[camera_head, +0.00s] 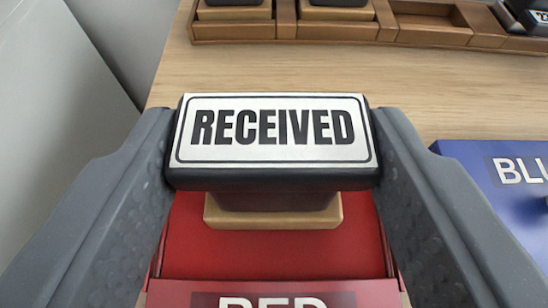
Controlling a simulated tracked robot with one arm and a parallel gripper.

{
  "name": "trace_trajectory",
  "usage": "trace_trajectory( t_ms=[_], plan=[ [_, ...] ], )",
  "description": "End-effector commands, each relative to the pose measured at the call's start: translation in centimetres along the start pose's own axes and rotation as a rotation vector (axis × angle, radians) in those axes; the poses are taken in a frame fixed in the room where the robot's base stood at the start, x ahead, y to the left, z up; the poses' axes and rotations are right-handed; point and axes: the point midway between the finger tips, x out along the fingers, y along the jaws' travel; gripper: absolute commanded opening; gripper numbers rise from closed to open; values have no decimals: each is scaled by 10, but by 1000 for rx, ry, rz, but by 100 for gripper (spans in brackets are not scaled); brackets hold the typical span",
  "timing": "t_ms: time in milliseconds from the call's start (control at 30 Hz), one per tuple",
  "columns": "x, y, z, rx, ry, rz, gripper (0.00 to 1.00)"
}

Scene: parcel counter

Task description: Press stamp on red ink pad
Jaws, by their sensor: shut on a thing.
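My gripper (272,150) is shut on a stamp (272,135) with a white label reading RECEIVED on its dark top. One grey finger is on each side of the stamp. The stamp's lower part is dark, with a tan base (273,212) under it. The red ink pad (270,252) lies below, marked RED at its near edge, which is cut off by the frame. The stamp is upright over the pad's far part. From this angle I cannot tell whether its base touches the red surface.
A blue pad (475,165) marked BLU stands to the right, partly cut off. A wooden rack (432,36) with several stamps and an empty slot is at the back. Bare wooden counter (420,90) lies between. A pale wall or panel is at left.

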Motion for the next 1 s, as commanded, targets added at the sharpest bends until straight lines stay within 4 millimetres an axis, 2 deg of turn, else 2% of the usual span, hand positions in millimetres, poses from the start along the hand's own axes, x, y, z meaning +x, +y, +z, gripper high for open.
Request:
trace_trajectory(
  t_ms=[1000],
  plan=[
    [2, 0, 4, 1, 0, 1, 0]
  ],
)
